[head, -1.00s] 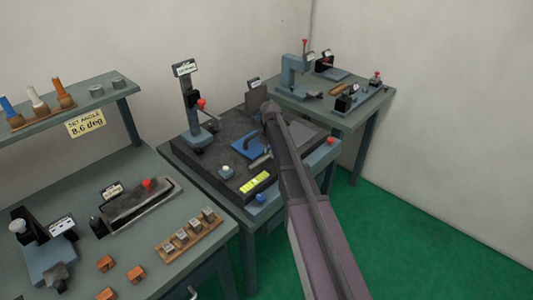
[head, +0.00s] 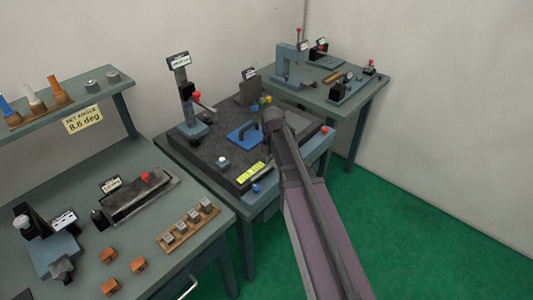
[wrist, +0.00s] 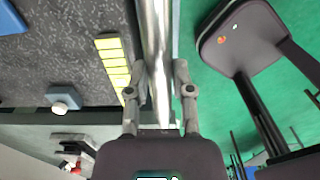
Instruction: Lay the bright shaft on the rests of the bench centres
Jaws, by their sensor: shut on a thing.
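The bright shaft (wrist: 157,45) is a smooth silvery bar in the wrist view. It runs from the top edge down between the two fingers of my gripper (wrist: 158,85), which is shut on it. In the head view my arm hides the gripper and the shaft. A long blue-grey fixture (head: 352,87) with a black block and a red knob stands on the far table; it may be the bench centres, but its label is too small to read.
The dark surface plate (head: 215,155) carries a blue plate with a handle (head: 243,134), a yellow strip (head: 250,173) and a tall stand (head: 183,95). The far table (head: 312,97) also holds a blue-grey press (head: 287,65). Green floor is open at right.

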